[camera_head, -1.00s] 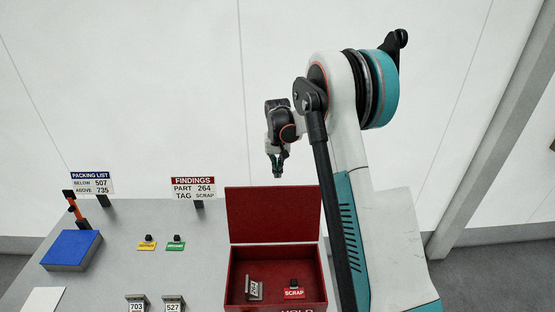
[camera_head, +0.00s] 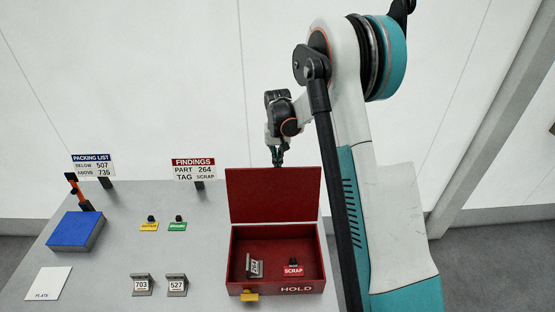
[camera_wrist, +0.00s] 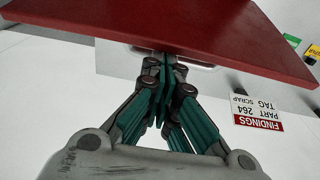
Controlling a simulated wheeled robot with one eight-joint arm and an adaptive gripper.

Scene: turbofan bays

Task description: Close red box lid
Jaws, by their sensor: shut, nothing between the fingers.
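The red box (camera_head: 233,262) marked HOLD stands on the grey table. Its red lid (camera_head: 273,196) is open and stands upright along the box's back edge. Inside the box lie a metal part with a number plate (camera_head: 255,267) and a red SCRAP tag (camera_head: 293,270). My gripper (camera_head: 277,160) is shut and empty, at the top edge of the lid and seemingly behind it. In the wrist view the red lid (camera_wrist: 190,28) spans the top, close to the shut fingertips (camera_wrist: 165,62). I cannot tell whether they touch it.
A blue box (camera_head: 75,231) and a PLATE card (camera_head: 48,283) lie on the left. Yellow (camera_head: 149,225) and green (camera_head: 177,225) tags, plates 703 (camera_head: 142,285) and 527 (camera_head: 176,285) stand mid-table. Signs PACKING LIST (camera_head: 93,165) and FINDINGS (camera_head: 194,169) stand at the back.

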